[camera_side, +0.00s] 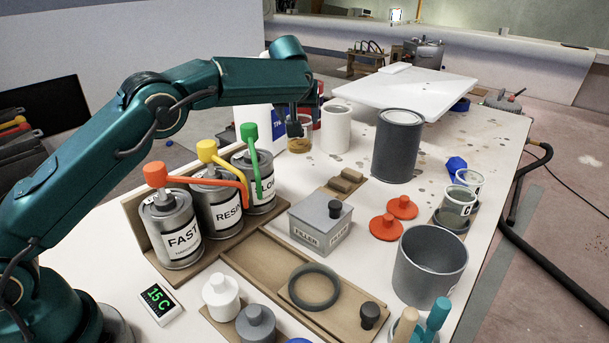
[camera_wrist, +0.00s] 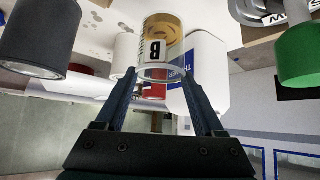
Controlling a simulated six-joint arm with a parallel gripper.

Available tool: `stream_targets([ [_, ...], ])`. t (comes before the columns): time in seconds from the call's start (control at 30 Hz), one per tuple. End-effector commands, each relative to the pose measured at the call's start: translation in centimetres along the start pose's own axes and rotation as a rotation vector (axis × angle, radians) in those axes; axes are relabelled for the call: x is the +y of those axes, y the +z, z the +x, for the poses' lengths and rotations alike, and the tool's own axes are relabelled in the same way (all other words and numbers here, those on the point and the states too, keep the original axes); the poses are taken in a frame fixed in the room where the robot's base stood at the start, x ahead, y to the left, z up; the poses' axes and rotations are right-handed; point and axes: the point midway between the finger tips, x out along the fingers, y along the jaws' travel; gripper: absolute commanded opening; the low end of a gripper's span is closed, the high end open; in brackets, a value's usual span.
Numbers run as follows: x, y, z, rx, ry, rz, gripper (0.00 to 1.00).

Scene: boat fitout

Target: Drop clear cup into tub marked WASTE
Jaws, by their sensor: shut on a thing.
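My gripper (camera_side: 294,127) is shut on a clear cup (camera_side: 299,143) with amber contents, behind the pump cans. In the wrist view the fingers (camera_wrist: 158,76) grip the cup's sides near its rim, and a letter B label shows on the cup (camera_wrist: 174,30). I cannot tell from the side view whether its base touches the table. A large open grey tub (camera_side: 430,265) stands at the front right. Part of a label shows on its right side, but I cannot read WASTE on it. Two other clear cups (camera_side: 457,205) (camera_side: 468,179) stand at the right, one marked C.
Pump cans, FAST (camera_side: 182,238) among them, stand left of the cup. A white cylinder (camera_side: 336,128) and a tall dark grey can (camera_side: 397,145) stand to its right. A white bottle (camera_wrist: 207,75) and red can (camera_wrist: 153,90) are close by. A FILLER box (camera_side: 320,228) sits mid-table.

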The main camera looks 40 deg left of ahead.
Motion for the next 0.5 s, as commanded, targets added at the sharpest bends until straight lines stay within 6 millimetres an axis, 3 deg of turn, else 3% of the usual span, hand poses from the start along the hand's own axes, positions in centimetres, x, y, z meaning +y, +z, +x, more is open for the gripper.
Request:
stream_targets([
  [0.27,1.9,-0.8,-2.6,0.006,0.031,0.027,0.00],
  [0.5,4.3,-1.0,-7.4,0.005,0.088,0.082,0.00],
])
